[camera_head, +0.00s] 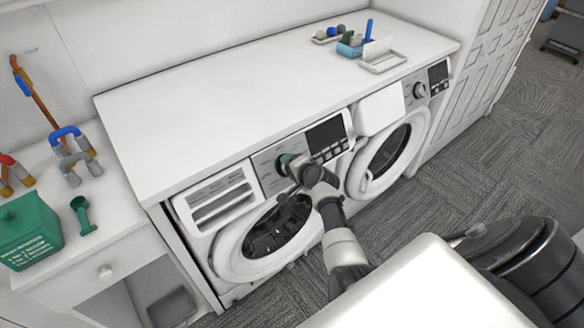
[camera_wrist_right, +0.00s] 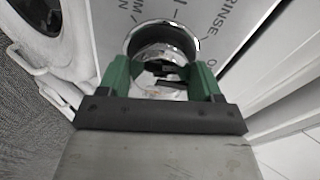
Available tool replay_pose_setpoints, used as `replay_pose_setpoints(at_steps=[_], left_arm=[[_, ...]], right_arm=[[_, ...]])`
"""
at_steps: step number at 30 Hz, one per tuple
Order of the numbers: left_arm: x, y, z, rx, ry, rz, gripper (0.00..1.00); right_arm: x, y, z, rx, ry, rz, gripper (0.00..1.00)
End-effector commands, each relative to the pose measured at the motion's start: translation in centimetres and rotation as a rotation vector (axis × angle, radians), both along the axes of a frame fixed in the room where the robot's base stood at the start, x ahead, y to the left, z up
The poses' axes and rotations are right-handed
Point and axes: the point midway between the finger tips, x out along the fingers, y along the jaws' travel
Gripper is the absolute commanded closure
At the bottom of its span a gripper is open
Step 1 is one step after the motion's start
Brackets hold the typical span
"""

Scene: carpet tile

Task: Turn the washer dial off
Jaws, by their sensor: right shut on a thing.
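The washer (camera_head: 265,240) is the left of two white front-loading machines under a white counter. Its round chrome dial (camera_wrist_right: 160,42) sits on a grey panel with printed labels around it; "RINSE" is readable, the others are cut off or partly hidden. My right gripper (camera_head: 287,163) reaches the panel from the front in the head view. In the right wrist view its green fingers (camera_wrist_right: 160,82) stand on either side of the dial and are shut on it. Which label the dial points at cannot be made out. My left gripper is not in view.
The second machine (camera_head: 390,150) stands to the right with its own knob (camera_head: 419,90). The counter (camera_head: 230,100) above is mostly clear, with a teal holder (camera_head: 350,47) and white tray (camera_head: 383,63) at its right end. A green box (camera_head: 28,232) stands on the left cabinet.

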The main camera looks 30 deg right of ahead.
Motion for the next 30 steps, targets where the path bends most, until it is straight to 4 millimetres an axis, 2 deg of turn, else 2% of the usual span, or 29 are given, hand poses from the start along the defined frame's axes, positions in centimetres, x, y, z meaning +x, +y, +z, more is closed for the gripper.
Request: replay_pose_setpoints(at_steps=[1, 2, 6, 14, 19, 30], left_arm=[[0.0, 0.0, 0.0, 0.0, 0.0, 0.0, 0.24], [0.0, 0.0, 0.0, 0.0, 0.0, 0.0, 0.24], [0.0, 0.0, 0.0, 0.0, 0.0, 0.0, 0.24], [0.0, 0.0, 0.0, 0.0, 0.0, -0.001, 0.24], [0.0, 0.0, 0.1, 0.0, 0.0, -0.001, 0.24], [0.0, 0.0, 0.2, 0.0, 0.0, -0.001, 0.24]], right_arm=[[0.0, -0.1, 0.1, -0.001, -0.002, -0.002, 0.59], [0.0, -0.1, 0.1, -0.001, -0.002, -0.002, 0.31], [0.0, -0.1, 0.1, -0.002, -0.001, -0.001, 0.1], [0.0, 0.0, 0.0, -0.001, 0.0, 0.0, 0.1], [-0.7, 0.0, 0.4, -0.001, -0.001, 0.0, 0.1], [-5.7, 0.0, 3.0, -0.004, -0.001, -0.001, 0.1]])
